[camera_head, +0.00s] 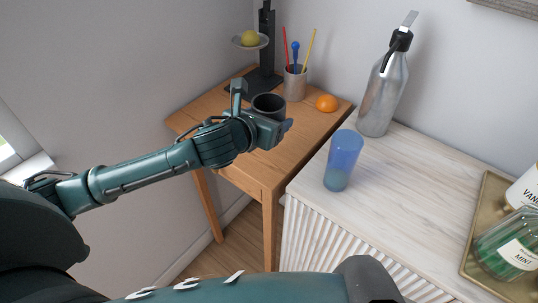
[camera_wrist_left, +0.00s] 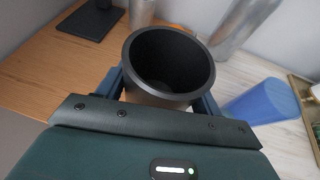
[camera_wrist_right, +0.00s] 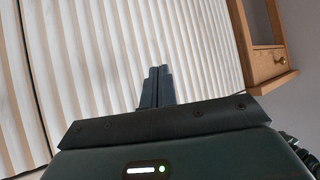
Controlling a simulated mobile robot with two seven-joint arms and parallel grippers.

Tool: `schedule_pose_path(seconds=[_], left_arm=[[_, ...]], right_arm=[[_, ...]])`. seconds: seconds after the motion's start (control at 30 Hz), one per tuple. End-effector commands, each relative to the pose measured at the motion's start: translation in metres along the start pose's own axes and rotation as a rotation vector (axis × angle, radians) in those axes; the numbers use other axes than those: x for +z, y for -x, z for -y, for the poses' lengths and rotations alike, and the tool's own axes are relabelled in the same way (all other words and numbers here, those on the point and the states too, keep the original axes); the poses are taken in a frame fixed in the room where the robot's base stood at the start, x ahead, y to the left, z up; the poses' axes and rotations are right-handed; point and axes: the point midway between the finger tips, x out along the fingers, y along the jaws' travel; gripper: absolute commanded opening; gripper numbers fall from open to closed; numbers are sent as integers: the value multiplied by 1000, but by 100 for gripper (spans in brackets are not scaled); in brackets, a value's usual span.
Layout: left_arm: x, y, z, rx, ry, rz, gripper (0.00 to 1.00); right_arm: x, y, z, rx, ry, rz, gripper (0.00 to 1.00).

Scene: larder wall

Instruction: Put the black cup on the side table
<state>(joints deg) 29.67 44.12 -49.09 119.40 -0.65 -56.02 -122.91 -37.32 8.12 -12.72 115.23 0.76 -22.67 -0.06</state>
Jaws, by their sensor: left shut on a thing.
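The black cup (camera_head: 268,103) is upright in my left gripper (camera_head: 264,114), over the wooden side table (camera_head: 236,176). In the left wrist view the cup (camera_wrist_left: 168,62) sits between the two fingers, mouth up and empty inside. I cannot tell whether its base touches the tabletop; the gripper hides it. My right gripper (camera_wrist_right: 155,87) shows in the right wrist view with its fingers together and nothing between them, in front of the ribbed cabinet front.
On the side table stand a pencil cup (camera_head: 295,84), an orange (camera_head: 327,103) and a black stand (camera_head: 266,45) with a dish. The pale cabinet (camera_head: 405,180) at right bears a blue cup (camera_head: 343,160), a metal bottle (camera_head: 383,92) and a tray (camera_head: 476,238) with jars. The table's front is clear.

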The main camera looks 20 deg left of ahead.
Motion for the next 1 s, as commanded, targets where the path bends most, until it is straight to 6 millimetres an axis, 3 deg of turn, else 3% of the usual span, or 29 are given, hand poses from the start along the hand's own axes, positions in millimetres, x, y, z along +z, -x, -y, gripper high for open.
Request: schedule_pose_path(seconds=[0.1, 0.2, 0.5, 0.67, 0.9, 1.0], left_arm=[[16, -19, -2, -22, -4, 13, 34], [18, -28, -3, -32, -4, 13, 34], [-28, -48, -2, -35, -2, 11, 34], [-38, -53, -2, -34, -3, 14, 34], [-67, -65, -2, -34, -3, 12, 34], [-69, -66, -2, -35, -4, 15, 34]], right_arm=[[5, -1, 2, -5, 0, -1, 0], [6, 0, 2, -8, 5, -1, 0], [9, 0, 4, -16, 12, -3, 0], [9, 0, 6, -20, 12, -4, 0], [9, -3, 6, -21, 12, -12, 0], [6, -3, 6, -21, 13, -19, 0]])
